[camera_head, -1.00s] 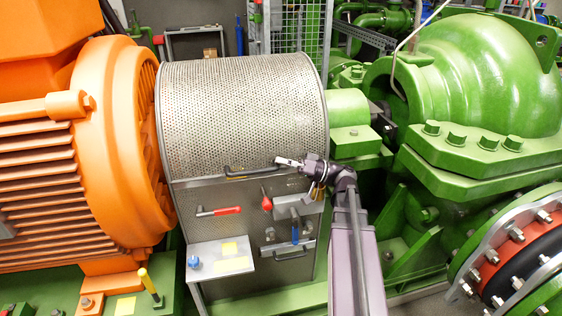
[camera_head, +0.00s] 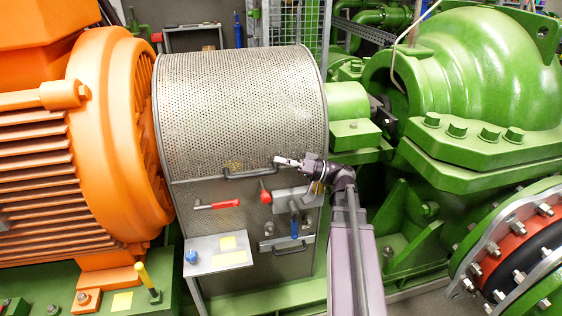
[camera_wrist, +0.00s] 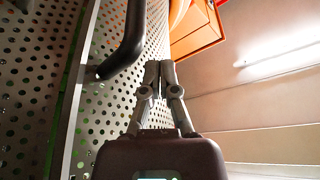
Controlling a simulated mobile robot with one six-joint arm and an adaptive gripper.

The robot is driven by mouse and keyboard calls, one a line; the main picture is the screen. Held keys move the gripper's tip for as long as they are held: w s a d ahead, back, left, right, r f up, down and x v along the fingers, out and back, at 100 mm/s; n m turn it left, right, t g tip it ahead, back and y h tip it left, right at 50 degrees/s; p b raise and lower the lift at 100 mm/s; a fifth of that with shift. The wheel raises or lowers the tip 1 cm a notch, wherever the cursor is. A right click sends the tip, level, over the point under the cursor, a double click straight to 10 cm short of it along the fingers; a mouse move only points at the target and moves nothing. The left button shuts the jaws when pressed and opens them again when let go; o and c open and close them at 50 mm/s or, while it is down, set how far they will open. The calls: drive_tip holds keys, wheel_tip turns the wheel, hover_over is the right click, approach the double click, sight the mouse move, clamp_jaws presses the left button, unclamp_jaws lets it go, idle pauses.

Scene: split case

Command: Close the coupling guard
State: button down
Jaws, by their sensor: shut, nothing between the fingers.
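The coupling guard (camera_head: 240,100) is a curved perforated metal cover between the orange motor and the green pump. Its black bar handle (camera_head: 252,173) sits at the lower front edge, just above the grey lower front panel. My gripper (camera_head: 280,160) is shut and empty, near the right end of this handle; contact cannot be told there. In the wrist view, the shut fingertips (camera_wrist: 160,72) are to the right of the dark handle (camera_wrist: 128,50) and look apart from it, in front of the perforated sheet. Whether the guard's lower edge is fully seated cannot be told.
The lower panel carries a red-handled lever (camera_head: 218,204), a red knob (camera_head: 265,196), a blue-handled latch (camera_head: 294,227) and a lower bar handle (camera_head: 290,247). A small grey shelf (camera_head: 215,262) juts out at the left. The orange motor (camera_head: 110,140) and green pump (camera_head: 480,90) flank the guard.

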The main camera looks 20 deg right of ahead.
drive_tip(key=shift+s+r+p, duration=0.1)
drive_tip(key=shift+r+p, duration=1.15)
drive_tip(key=shift+r, duration=0.3)
drive_tip(key=s+d+f+b, duration=0.1)
drive_tip(key=d+f+b, duration=0.3)
drive_tip(key=d, duration=0.5)
drive_tip(key=shift+s+d, duration=0.15)
drive_tip(key=shift+s, duration=0.2)
